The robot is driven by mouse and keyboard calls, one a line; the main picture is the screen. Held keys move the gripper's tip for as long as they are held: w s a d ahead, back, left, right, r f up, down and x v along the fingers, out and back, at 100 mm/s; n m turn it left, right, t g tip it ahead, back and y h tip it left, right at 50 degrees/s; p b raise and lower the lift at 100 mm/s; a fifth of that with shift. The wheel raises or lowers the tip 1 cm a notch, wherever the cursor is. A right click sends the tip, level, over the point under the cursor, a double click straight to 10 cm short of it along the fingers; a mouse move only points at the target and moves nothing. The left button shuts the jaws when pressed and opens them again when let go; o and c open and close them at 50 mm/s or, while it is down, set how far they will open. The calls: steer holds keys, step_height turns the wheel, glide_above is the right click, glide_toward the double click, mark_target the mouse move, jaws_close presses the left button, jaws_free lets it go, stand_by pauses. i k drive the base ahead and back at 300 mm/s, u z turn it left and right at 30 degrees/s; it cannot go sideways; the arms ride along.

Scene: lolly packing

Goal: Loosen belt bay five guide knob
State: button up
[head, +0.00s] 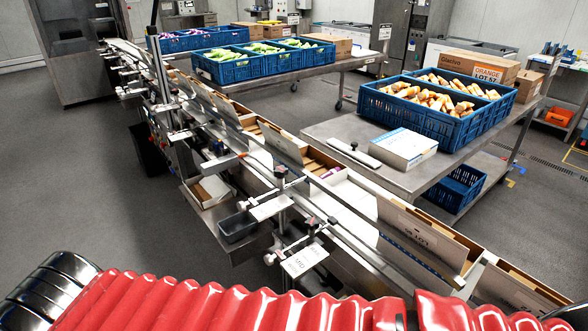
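The conveyor belt line (352,194) runs from the back left to the front right, with metal guide rails along it. Dark guide knobs sit on clamp brackets at its near side: one knob (280,171) on an upright post, and another knob (332,221) lower and to the right. A pale tag (305,262) hangs below the second bracket; its print is too small to read, so I cannot tell which knob is bay five's. My red-sleeved arm crosses the bottom of the view. My gripper is not in view.
Open cartons (421,232) stand along the belt. A small dark bin (237,226) sits at its near side. Behind it, a steel table (320,131) holds blue crates (408,112) of lollies and a white box (403,150). The grey floor at left is clear.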

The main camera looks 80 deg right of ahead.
mark_target(281, 172)
steer(key=z, duration=2.5)
steer(key=k, duration=0.65)
steer(key=u, duration=0.25)
steer(key=i, duration=1.1)
steer(key=u, duration=0.3)
